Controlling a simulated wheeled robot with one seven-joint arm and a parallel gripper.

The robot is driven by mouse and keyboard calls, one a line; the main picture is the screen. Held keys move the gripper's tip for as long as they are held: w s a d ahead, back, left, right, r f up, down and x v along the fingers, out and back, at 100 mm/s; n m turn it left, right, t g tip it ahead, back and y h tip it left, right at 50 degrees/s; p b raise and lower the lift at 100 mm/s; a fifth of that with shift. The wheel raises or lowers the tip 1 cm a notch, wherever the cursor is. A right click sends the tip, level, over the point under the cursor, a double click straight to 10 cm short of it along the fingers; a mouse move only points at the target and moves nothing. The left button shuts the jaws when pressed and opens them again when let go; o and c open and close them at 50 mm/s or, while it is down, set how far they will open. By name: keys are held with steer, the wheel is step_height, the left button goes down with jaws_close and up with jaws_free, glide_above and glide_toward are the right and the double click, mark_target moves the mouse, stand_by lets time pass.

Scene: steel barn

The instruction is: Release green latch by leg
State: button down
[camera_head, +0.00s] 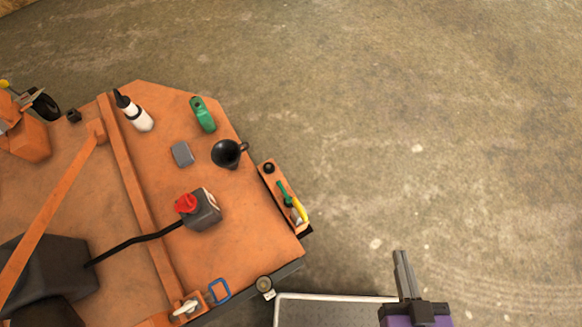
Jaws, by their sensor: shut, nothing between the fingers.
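A small green lever (285,194) sits on a narrow orange bracket (268,181) at the right edge of the orange machine deck (235,215). A yellow handle (299,209) lies beside the lever's lower end. A larger green piece (202,114) lies apart on the upper deck; I cannot tell what it is. No leg can be clearly made out. My gripper (400,258) is at the lower right, over the floor, well to the right of the bracket and below it in the picture. Its fingers are shut and empty.
A metal-edged panel (330,312) lies at the bottom. The concrete floor at right is clear.

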steer(key=w+a+f+n+g+y+b, duration=0.1)
steer(key=w+f+g+b, duration=0.35)
steer(key=f, duration=1.15)
steer(key=w+a+f+n+g+y+b, duration=0.1)
steer(key=w+f+b, duration=0.65)
steer(key=f, duration=0.85)
steer(key=w+a+f+n+g+y+b, duration=0.1)
steer(key=w+a+f+g+y+b, duration=0.1)
steer(key=w+a+f, duration=0.3)
steer(key=w+a+f+n+g+y+b, duration=0.1)
steer(key=w+f+n+g+b, duration=0.15)
steer(key=w, duration=0.45)
steer(key=w+a+r+n+g+y+b, duration=0.2)
steer(key=w+a+r+y+b, duration=0.1)
steer(key=w+a+b, duration=0.1)
steer(key=shift+w+a+r, duration=0.15)
steer(key=shift+w+a, duration=0.6)
